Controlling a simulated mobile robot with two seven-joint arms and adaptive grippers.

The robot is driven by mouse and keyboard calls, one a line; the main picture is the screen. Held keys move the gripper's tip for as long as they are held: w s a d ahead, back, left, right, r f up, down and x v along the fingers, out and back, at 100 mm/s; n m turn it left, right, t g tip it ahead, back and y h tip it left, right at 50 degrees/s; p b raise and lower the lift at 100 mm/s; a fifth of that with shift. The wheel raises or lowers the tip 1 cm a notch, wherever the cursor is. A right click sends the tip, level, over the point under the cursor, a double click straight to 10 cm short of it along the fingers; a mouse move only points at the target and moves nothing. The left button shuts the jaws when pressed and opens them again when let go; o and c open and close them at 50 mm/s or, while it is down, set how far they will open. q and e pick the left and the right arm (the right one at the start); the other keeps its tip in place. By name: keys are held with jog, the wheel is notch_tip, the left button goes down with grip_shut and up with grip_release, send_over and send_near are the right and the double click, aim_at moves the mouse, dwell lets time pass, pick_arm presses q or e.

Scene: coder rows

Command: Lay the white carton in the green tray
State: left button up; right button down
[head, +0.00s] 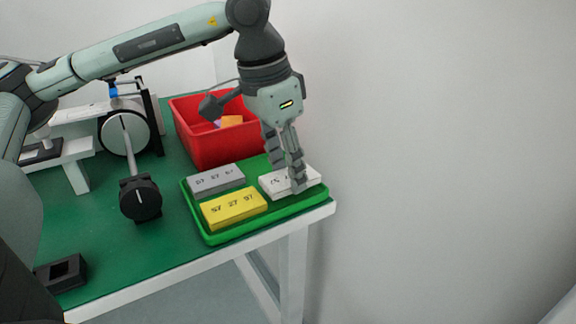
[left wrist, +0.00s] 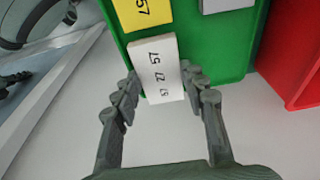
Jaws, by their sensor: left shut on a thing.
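The white carton (head: 311,177) lies flat in the right part of the green tray (head: 212,240), with printed digits facing up. It also shows in the left wrist view (left wrist: 157,62), over the tray's near edge. My left gripper (head: 297,180) points down and is shut on the white carton, one finger on each side. I cannot tell whether the carton's underside touches the tray floor. A grey carton (head: 216,179) and a yellow carton (head: 234,208) lie in the tray to its left. My right gripper is not in view.
A red bin (head: 205,148) with small coloured items stands behind the tray. A machine with a round dial (head: 124,133) and a black round-headed device (head: 140,199) stand left. A dark box (head: 62,273) lies front left. The table's edge runs close by the tray.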

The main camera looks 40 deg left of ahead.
pick_arm(q)
jog(key=shift+b, duration=0.85)
dwell(1.4)
jog(key=shift+f+b, duration=0.55)
jog(key=shift+b, duration=0.15)
dwell(0.5)
jog(key=o, duration=1)
jog(key=shift+c, duration=0.2)
jog(key=v, duration=1.2)
